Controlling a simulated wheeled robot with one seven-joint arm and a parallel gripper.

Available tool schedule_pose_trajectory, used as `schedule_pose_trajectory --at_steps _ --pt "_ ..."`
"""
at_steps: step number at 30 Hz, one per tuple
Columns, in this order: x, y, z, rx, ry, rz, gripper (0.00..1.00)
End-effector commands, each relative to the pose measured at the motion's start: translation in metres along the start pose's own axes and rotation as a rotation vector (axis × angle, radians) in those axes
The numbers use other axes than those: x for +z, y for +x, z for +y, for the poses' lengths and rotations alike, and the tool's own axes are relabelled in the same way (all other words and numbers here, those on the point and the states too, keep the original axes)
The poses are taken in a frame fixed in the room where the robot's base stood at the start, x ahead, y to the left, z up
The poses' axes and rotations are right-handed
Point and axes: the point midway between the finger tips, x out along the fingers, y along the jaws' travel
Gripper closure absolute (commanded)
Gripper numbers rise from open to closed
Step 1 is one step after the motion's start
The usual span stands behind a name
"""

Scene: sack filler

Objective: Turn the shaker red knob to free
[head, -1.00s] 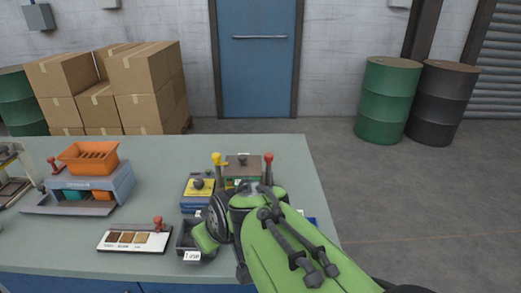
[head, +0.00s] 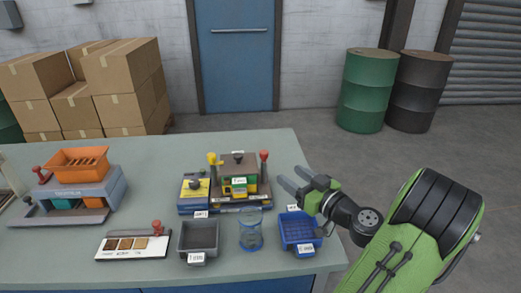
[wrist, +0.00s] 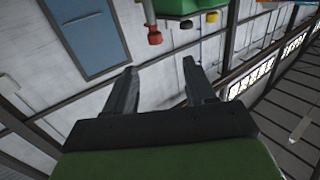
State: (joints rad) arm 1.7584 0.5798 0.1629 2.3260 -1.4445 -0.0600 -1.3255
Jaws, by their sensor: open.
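A red knob (head: 264,156) tops a post at the right of a brown-topped device (head: 239,170) on the bench. A yellow knob (head: 212,159) tops the post at its left. Another red knob (head: 38,170) sits at the left of an orange-hopper machine (head: 80,163), and a third red knob (head: 157,225) stands on a sample board. Labels are too small to read, so I cannot tell which is the shaker's. My gripper (head: 292,179) is open and empty, right of the brown-topped device, fingers pointing left. The wrist view shows a red knob (wrist: 155,38) beyond the open fingers.
A grey tray (head: 198,238), a clear blue-tinted cup (head: 250,229) and a blue basket (head: 299,230) stand along the front. A yellow-topped box (head: 194,190) is left of the device. Boxes (head: 125,80) and drums (head: 364,90) stand behind the bench.

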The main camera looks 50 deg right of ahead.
Motion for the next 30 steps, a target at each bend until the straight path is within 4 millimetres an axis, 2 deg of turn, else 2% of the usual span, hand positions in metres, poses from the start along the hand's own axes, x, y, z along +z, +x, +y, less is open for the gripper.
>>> schedule_pose_trajectory --at_steps 2,5,21,25,30 --pt "-0.002 -0.003 0.008 0.025 -0.001 0.022 0.45" --pt "-0.003 0.008 0.007 0.02 -0.004 0.023 0.45" --pt "-0.007 0.132 0.009 0.018 -0.004 0.022 0.45" --pt "-0.006 0.148 0.01 0.02 -0.004 0.02 0.45" --pt "-0.005 0.153 0.01 0.022 -0.002 0.02 0.45"
